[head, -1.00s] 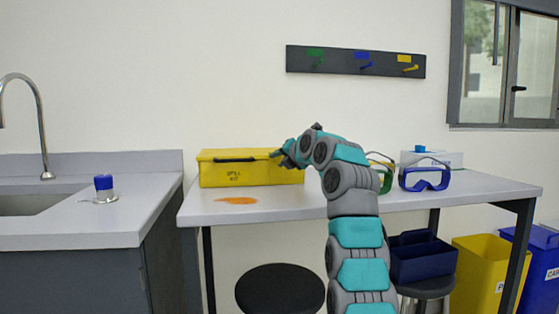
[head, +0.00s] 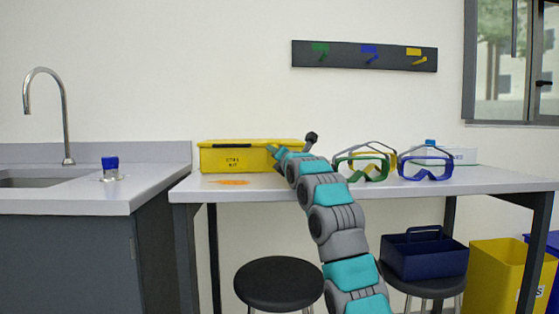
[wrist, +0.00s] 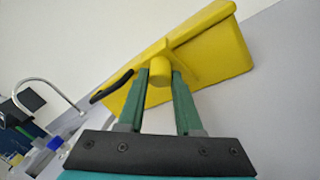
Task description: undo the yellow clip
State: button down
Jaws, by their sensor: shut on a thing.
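The yellow box (head: 225,158), with dark lettering on its front and a dark handle, stands on the white bench. In the wrist view the box (wrist: 215,55) looks tilted and fills the upper middle. The yellow clip (wrist: 159,72) is a rounded knob sticking out from the box's end. My gripper (wrist: 160,84) has its two green fingers on either side of the clip, shut on it. In the head view my gripper (head: 273,153) is at the box's right end, and the clip cannot be made out there.
Green goggles (head: 364,169), yellow goggles behind them and blue goggles (head: 426,168) stand right of my arm. An orange patch (head: 229,182) lies before the box. A black stool (head: 278,284) and a stool bearing a blue caddy (head: 424,258) stand below the bench.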

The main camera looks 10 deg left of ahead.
jog(key=shift+f, duration=0.1)
jog(key=c, duration=0.6)
grip_release()
jog(key=shift+o, duration=0.2)
jog(key=shift+d, duration=0.1)
jog(key=b+v, duration=0.2)
jog(key=v, duration=0.3)
jog(key=shift+s+d+f, duration=0.2)
jog(key=shift+s+d, duration=0.05)
jog(key=shift+s, duration=0.05)
jog(key=shift+b+v, duration=0.6)
jog(key=shift+v, duration=0.25)
jog(key=shift+s+r, duration=0.15)
